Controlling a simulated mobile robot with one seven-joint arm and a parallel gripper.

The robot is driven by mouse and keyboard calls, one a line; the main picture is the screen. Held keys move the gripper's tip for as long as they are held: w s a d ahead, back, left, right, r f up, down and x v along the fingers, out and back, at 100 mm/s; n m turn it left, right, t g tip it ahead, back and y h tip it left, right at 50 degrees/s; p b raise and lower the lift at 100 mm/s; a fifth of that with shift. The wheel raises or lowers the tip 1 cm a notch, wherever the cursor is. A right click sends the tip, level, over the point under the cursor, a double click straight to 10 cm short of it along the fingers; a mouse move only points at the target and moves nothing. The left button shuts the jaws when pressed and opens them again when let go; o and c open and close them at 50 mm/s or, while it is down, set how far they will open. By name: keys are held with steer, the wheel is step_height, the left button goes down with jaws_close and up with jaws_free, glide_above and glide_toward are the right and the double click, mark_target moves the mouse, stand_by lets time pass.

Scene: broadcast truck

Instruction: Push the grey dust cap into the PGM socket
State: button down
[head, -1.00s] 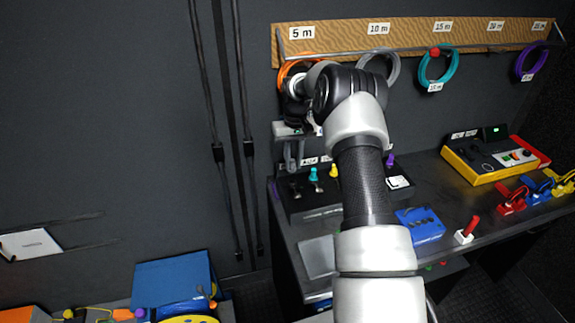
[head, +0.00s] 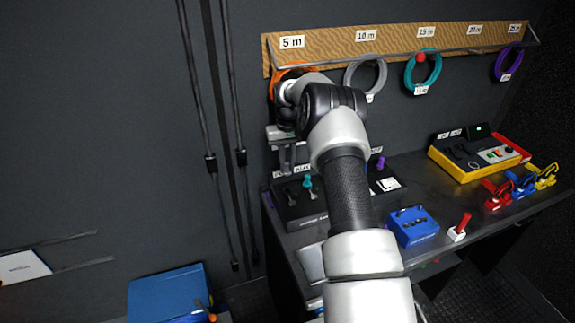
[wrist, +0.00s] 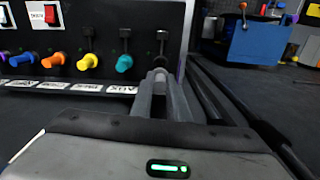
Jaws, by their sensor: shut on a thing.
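My gripper (wrist: 160,92) is shut, its two grey fingers close together in front of the right end of a dark socket panel (wrist: 120,18). A small grey rounded piece at the fingertips looks like the grey dust cap (wrist: 159,73); the fingers cover most of it. It is to the right of the teal cap. I cannot tell whether the grey cap touches the panel. The PGM socket and its label cannot be made out. In the head view my gripper (head: 287,158) is over the left end of the panel, next to the teal cap (head: 307,181).
A blue box (head: 413,226) and a red-handled switch (head: 459,228) stand right of my arm. A cable rack (head: 400,45) hangs above.

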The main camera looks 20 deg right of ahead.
mark_target(287, 172)
steer(key=shift+f+b, duration=1.7)
steer(key=shift+f, duration=1.2)
steer(key=shift+a+b, duration=0.1)
steer(key=shift+b, duration=0.35)
steer(key=shift+f+b, duration=0.7)
steer(key=shift+f, duration=0.3)
steer(key=c, duration=1.6)
jaws_free()
step_height(287, 172, up, 8)
steer(key=shift+f, duration=0.25)
steer(key=shift+s, duration=0.1)
